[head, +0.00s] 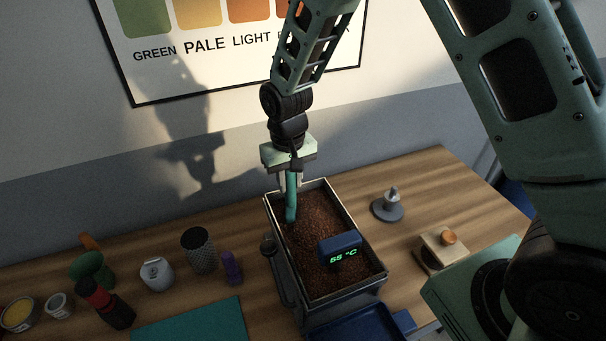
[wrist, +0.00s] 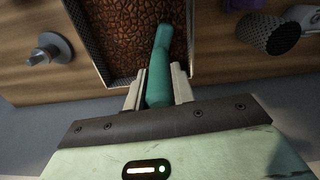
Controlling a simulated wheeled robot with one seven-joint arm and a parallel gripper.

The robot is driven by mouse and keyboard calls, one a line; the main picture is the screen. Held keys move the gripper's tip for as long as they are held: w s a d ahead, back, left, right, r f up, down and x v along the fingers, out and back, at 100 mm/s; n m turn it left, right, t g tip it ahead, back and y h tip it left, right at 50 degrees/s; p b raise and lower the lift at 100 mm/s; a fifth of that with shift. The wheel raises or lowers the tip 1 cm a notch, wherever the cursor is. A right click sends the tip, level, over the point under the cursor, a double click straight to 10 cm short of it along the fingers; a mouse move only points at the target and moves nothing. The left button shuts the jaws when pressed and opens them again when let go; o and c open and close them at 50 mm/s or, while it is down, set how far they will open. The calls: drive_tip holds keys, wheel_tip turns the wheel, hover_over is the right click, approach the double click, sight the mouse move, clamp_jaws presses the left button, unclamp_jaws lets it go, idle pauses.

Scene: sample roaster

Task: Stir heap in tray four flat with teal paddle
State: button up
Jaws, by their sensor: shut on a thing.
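My gripper (head: 289,178) is shut on the teal paddle (head: 291,205), whose lower end reaches into the far left part of the roaster tray (head: 374,279). In the wrist view the paddle (wrist: 160,75) stands between the two pale fingers, and its far end lies over brown beans (wrist: 118,35). The beans (head: 312,215) spread across the tray; I cannot tell clearly how high any heap is. No tray number is readable. A blue display (head: 340,247) reading 55 °C sits at the tray's right front part.
A blue tray (head: 360,326) is in front of the roaster. Left stand a dark mesh cup (head: 199,250), a white jar (head: 156,273), a purple item (head: 231,267) and a green cup (head: 92,271). Right are a grey knobbed weight (head: 387,205) and a wooden block (head: 444,250).

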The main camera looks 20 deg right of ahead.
drive_tip(key=shift+a, duration=0.8)
drive_tip(key=d, duration=0.9)
drive_tip(key=shift+d, duration=0.4)
drive_tip(key=a, duration=0.9)
drive_tip(key=shift+a+p, duration=0.3)
drive_tip(key=shift+a, duration=0.1)
